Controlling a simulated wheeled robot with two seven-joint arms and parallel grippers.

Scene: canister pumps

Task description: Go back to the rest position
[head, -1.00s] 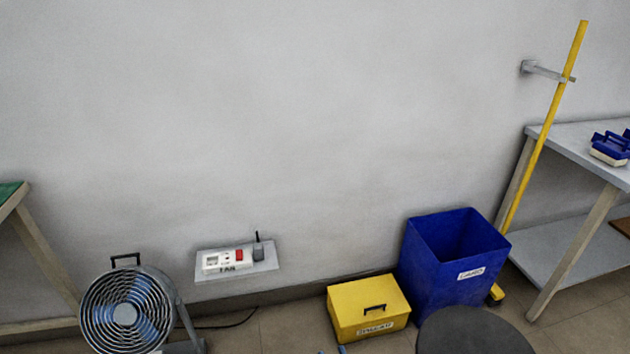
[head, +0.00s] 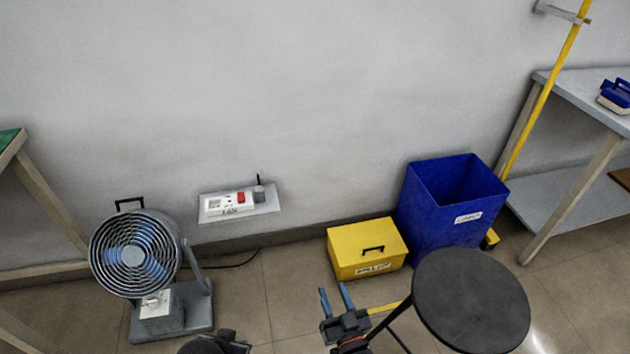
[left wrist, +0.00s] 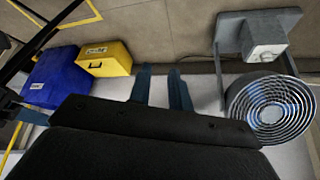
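My right gripper (head: 336,296) shows in the head view at the bottom middle, with two blue fingers apart and nothing between them. It is over the floor, just left of the round dark stool (head: 472,300). In the left wrist view my left gripper (left wrist: 161,84) has its two blue fingers apart with nothing between them. In the head view a dark part at the bottom edge seems to be of my left arm; its fingers are hidden there.
A grey fan (head: 135,255) stands on the floor at left. A yellow box (head: 366,250) and blue bin (head: 452,210) stand by the wall. A grey table (head: 585,97) is at right. The floor between fan and yellow box looks clear.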

